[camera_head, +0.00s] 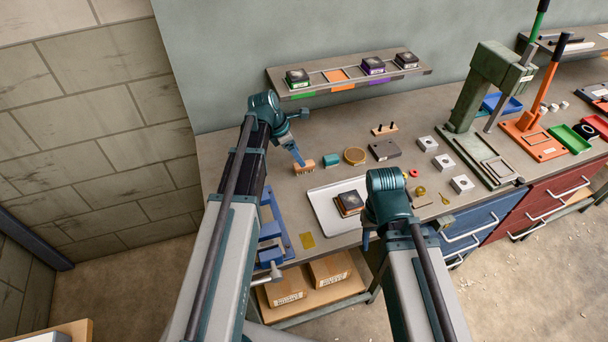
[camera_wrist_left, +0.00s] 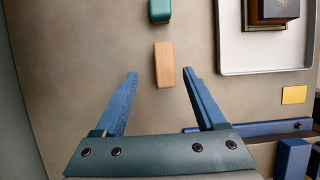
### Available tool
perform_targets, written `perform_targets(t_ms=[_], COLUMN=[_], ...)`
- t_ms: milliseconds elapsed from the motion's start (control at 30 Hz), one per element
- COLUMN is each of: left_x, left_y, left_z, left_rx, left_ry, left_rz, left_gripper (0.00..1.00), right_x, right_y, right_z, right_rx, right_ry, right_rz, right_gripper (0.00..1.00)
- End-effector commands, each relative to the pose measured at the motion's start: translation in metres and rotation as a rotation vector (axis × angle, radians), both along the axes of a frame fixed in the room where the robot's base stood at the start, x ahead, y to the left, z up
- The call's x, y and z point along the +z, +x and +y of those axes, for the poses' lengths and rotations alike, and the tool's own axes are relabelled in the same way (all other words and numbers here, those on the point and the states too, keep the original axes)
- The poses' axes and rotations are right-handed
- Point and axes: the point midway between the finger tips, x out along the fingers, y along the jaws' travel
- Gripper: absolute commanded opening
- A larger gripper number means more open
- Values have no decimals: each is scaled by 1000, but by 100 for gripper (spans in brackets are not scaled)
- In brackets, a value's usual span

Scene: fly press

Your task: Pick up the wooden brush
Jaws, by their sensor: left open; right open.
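The wooden brush (camera_head: 304,167) lies on the bench top at the left, with a light wood back and bristles on its side. In the left wrist view the brush (camera_wrist_left: 165,64) lies just beyond the fingertips, roughly midway between them. My left gripper (camera_head: 297,153) is open and empty beside and above the brush, and its two blue fingers (camera_wrist_left: 160,74) point toward it without touching. My right gripper (camera_head: 367,238) hangs in front of the bench near its front edge; its fingers are mostly hidden.
A white tray (camera_head: 322,212) with a dark block and a blue fixture (camera_head: 285,232) are nearer the front. A shelf (camera_head: 421,71) hangs behind.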

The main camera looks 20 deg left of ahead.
Motion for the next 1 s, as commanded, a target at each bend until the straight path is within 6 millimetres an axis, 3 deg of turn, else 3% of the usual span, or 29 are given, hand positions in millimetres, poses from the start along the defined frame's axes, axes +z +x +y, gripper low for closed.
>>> perform_targets(t_ms=[33,367,733,1000], left_x=[-7,-13,-53,-53], left_y=[1,2,8,8], left_z=[-1,-5,-23,-25], left_rx=[0,0,-1,0], left_ry=[0,0,0,0], left_rz=[0,0,0,0], left_gripper=[72,72,72,72], right_x=[-7,-12,-52,-53], right_y=[0,0,0,0], right_z=[0,0,0,0], right_rx=[0,0,0,0], right_ry=[0,0,0,0], right_rz=[0,0,0,0], right_gripper=[50,50,50,50])
